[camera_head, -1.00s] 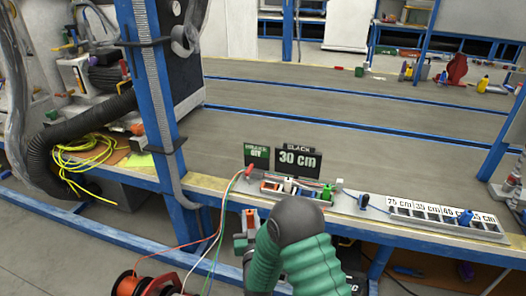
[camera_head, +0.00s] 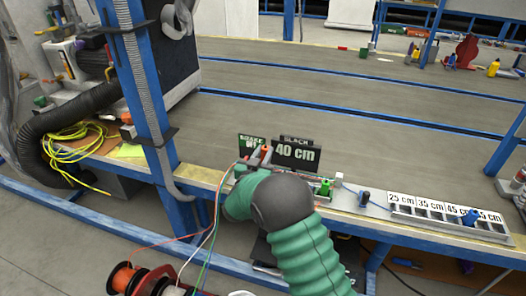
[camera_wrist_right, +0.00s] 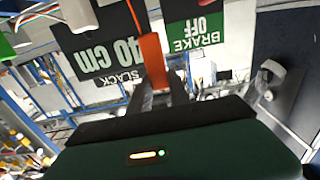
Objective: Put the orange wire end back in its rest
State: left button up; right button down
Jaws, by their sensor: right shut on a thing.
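The orange wire end (camera_wrist_right: 153,62) is an orange block held between the fingertips of my right gripper (camera_wrist_right: 160,92) in the right wrist view. In the head view, the right gripper (camera_head: 258,160) is at the bench's front edge, by the black signs, with the orange end (camera_head: 265,152) at its tip. An orange wire (camera_head: 150,243) runs from the orange spool (camera_head: 121,279) on the floor up toward the gripper. The rest for the orange end cannot be made out; my green right arm covers part of the fixture. My left gripper is not in view.
The "40 cm" slack sign (camera_head: 297,154) and "BRAKE OFF" sign (camera_head: 250,146) stand just behind the gripper. A blue post (camera_head: 150,110) stands left.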

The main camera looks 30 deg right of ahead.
notch_tip(320, 180, down, 6)
jog(key=b, duration=0.2)
jog(key=shift+r+b, duration=0.15)
jog(key=shift+b, duration=0.25)
jog(key=shift+a+p, duration=0.1)
jog(key=shift+p, duration=0.55)
dwell(1.0)
jog(key=shift+f+b, duration=1.2)
jog(key=shift+f, duration=0.8)
jog(key=c, duration=1.1)
grip_release()
jog(key=shift+c, duration=0.2)
